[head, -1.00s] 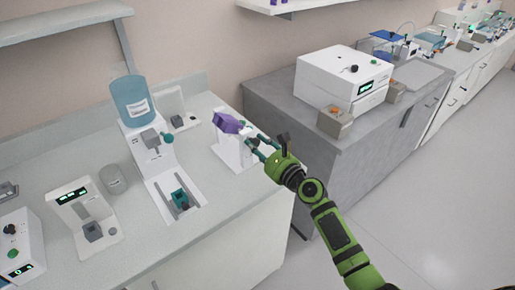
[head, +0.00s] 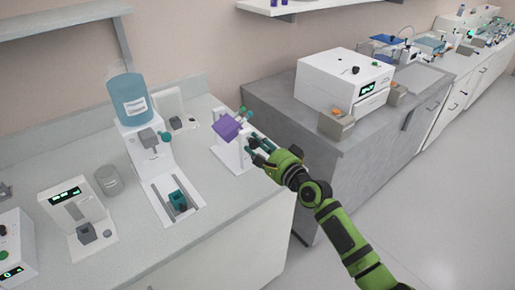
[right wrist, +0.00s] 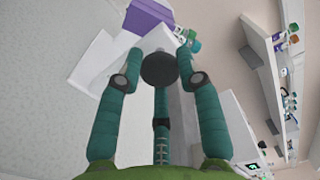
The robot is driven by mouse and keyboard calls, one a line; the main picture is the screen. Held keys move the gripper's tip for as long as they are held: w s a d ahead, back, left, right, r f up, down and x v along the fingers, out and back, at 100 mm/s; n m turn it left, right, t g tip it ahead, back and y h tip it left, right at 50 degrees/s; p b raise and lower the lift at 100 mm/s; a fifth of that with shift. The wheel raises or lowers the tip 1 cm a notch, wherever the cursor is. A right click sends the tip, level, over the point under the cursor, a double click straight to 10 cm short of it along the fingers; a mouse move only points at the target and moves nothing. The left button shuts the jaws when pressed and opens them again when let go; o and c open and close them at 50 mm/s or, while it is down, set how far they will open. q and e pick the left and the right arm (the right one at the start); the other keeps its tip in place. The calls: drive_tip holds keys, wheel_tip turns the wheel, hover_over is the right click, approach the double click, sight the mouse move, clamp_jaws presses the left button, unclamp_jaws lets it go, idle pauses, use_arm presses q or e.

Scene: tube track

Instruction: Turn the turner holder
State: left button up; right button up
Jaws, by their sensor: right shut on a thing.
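The turner holder is a purple block (head: 227,127) on a white stand (head: 234,157) near the counter's right end. It sits tilted, with small green and teal pieces (head: 243,112) showing at its upper right. In the right wrist view the purple block (right wrist: 150,17) is at the top, partly cut off. My right gripper (head: 254,143) is at the stand's right side. Its teal fingers are shut around a dark round knob (right wrist: 159,69), which is between the fingertips in the wrist view. My left gripper is not in view.
A white dispenser with a blue bottle (head: 131,98) stands left of the holder. A teal-block device (head: 177,199) lies in front of it. A clear beaker (head: 108,180) and white instruments are further left. A grey counter with a white machine (head: 342,80) stands at the right.

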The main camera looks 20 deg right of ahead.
drive_tip(key=n+b, duration=0.1)
drive_tip(key=n, duration=0.5)
drive_tip(key=shift+d+n, duration=0.1)
drive_tip(key=shift+n, duration=0.2)
drive_tip(key=n, duration=0.4)
drive_tip(key=shift+r, duration=0.15)
drive_tip(key=shift+w+r+n, duration=0.1)
drive_tip(key=shift+n, duration=1.2)
drive_tip(key=shift+r, duration=0.15)
drive_tip(key=o, duration=1.2)
drive_tip(key=shift+c, duration=0.2)
drive_tip(key=shift+f, duration=0.2)
drive_tip(key=shift+s+f, duration=0.1)
drive_tip(key=shift+s, duration=0.15)
drive_tip(key=v, duration=1.1)
drive_tip(key=shift+s+d, duration=0.2)
drive_tip(key=shift+s, duration=0.1)
